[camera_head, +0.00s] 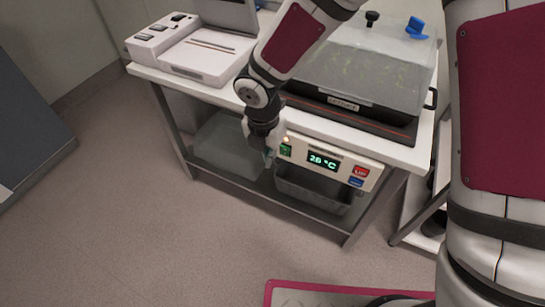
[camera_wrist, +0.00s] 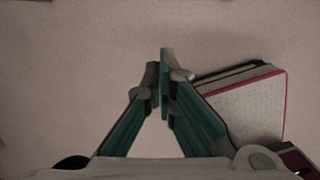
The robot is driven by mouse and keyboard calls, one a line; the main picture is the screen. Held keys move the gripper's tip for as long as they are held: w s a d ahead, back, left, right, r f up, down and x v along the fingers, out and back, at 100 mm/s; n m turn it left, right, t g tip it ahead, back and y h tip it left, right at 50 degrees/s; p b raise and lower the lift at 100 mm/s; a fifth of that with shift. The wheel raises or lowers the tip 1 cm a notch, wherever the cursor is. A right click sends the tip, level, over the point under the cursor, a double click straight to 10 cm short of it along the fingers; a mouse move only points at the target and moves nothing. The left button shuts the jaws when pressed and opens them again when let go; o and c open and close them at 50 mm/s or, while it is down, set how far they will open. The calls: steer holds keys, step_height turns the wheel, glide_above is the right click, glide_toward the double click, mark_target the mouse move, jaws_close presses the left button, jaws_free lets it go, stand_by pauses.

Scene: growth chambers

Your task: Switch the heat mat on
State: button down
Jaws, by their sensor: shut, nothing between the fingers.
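The heat mat (camera_head: 385,130) is a dark flat slab on the white bench, under a clear lidded tray labelled LETTUCE (camera_head: 370,75). Its white control box (camera_head: 335,163) is on the bench's front edge. The box has a lit green display (camera_head: 324,161) reading about 26 °C, a red UP button (camera_head: 361,171), a blue button (camera_head: 355,182) and a green switch (camera_head: 286,150) at its left end. A small orange light shows above the switch. My gripper (camera_head: 269,160) is shut and empty, pointing down just left of the green switch. In the wrist view its fingertips (camera_wrist: 164,58) meet above bare floor.
A white machine (camera_head: 190,50) with a raised lid stands on the bench's left. A grey bin (camera_head: 313,190) and a translucent tub (camera_head: 225,145) sit on the lower shelf. A dark panel stands at far left.

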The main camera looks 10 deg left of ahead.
steer(key=shift+s+a+r, duration=0.1)
steer(key=shift+s+r, duration=0.1)
steer(key=shift+r, duration=0.3)
steer(key=shift+s+r, duration=0.15)
steer(key=shift+r, duration=0.35)
steer(key=s+d+r+m+h, duration=0.1)
steer(key=s+d+r+m, duration=0.2)
steer(key=d+r+m, duration=0.6)
steer(key=s+d+r+m+h, duration=0.2)
steer(key=s+d+r+m, duration=0.2)
steer(key=d+r+m, duration=0.45)
steer(key=s+d+r+m+y, duration=0.2)
steer(key=s+d+r+m, duration=0.15)
steer(key=s+m, duration=0.45)
steer(key=s+d+r+m+y, duration=0.15)
steer(key=s+d+m, duration=0.25)
steer(key=s+m, duration=0.5)
step_height(320, 180, up, 18)
steer(key=s+n+t+p, duration=0.1)
steer(key=n+t+p, duration=0.1)
steer(key=p, duration=1.4)
steer(key=shift+s+d+f+t, duration=0.15)
steer(key=shift+s+d+t, duration=0.05)
steer(key=shift+t, duration=0.2)
